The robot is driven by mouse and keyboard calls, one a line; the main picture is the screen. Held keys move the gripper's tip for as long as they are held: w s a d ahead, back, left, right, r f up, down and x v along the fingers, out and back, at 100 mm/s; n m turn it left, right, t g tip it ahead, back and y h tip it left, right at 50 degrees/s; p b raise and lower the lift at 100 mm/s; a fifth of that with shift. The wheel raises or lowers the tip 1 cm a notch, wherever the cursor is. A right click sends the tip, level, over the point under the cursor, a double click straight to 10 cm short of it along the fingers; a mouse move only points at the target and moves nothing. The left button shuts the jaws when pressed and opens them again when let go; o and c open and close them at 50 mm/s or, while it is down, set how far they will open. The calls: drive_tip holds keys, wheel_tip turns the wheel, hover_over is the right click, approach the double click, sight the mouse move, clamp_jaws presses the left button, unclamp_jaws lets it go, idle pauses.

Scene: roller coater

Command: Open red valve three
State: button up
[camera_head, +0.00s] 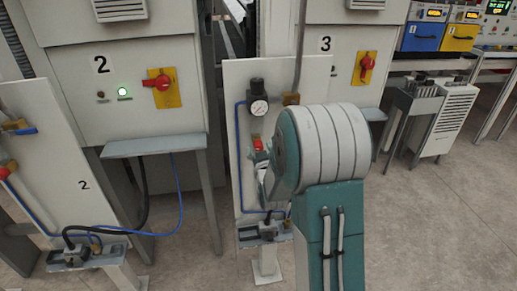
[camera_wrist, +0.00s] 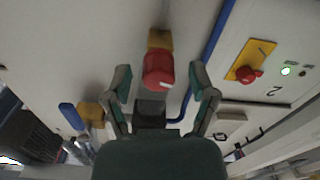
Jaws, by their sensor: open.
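A red valve knob (camera_head: 258,144) is on the white upright panel (camera_head: 236,90) in front of cabinet 3, in the head view. It also shows in the wrist view (camera_wrist: 158,70), with a white mark and a brass fitting (camera_wrist: 159,40) behind it. My gripper (camera_wrist: 160,84) is open, with one finger on each side of the knob and visible gaps between. In the head view my arm covers most of the gripper and part of the panel. Whether the fingertips reach past the knob's face I cannot tell.
A pressure gauge (camera_head: 258,107) sits above the valve, and a blue hose (camera_head: 239,150) runs down the panel. Cabinet 3 has a red switch on a yellow plate (camera_head: 364,69). Cabinet 2 (camera_head: 125,75) and its own panel (camera_head: 35,190) stand left.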

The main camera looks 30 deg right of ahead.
drive_tip(key=v, duration=0.7)
drive_tip(key=shift+a, duration=0.1)
drive_tip(key=w+d+m, duration=0.1)
drive_tip(key=w, duration=0.1)
drive_tip(key=w+m, duration=0.2)
drive_tip(key=w, duration=0.1)
drive_tip(key=w+d+m, duration=0.1)
drive_tip(key=w+m, duration=0.1)
drive_tip(key=w, duration=0.1)
drive_tip(key=shift+d, duration=0.3)
idle(0.3)
clamp_jaws()
